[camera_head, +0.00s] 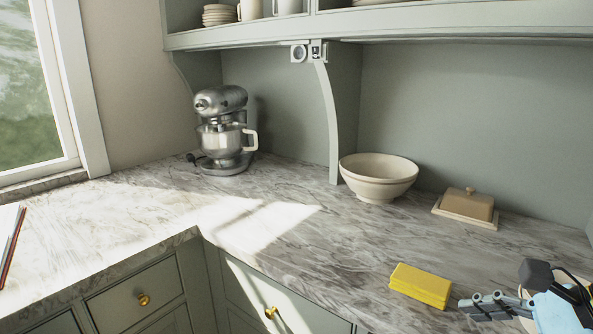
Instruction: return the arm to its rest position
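My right gripper (478,304), with grey jointed fingers and a light blue and black body, shows at the bottom right edge. Its fingertips point left, low over the counter, just right of a yellow block (420,284). A narrow gap separates the fingertips from the block in the picture. The fingers overlap in this view, so how far apart they are is unclear. No held object can be made out. My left gripper is not in view.
A grey marble counter (330,250) carries a stand mixer (222,130), a cream bowl (378,178) and a covered butter dish (466,206). A pale curved rim (524,305) is partly hidden behind my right gripper. A shelf (420,22) overhangs the back. The middle counter is clear.

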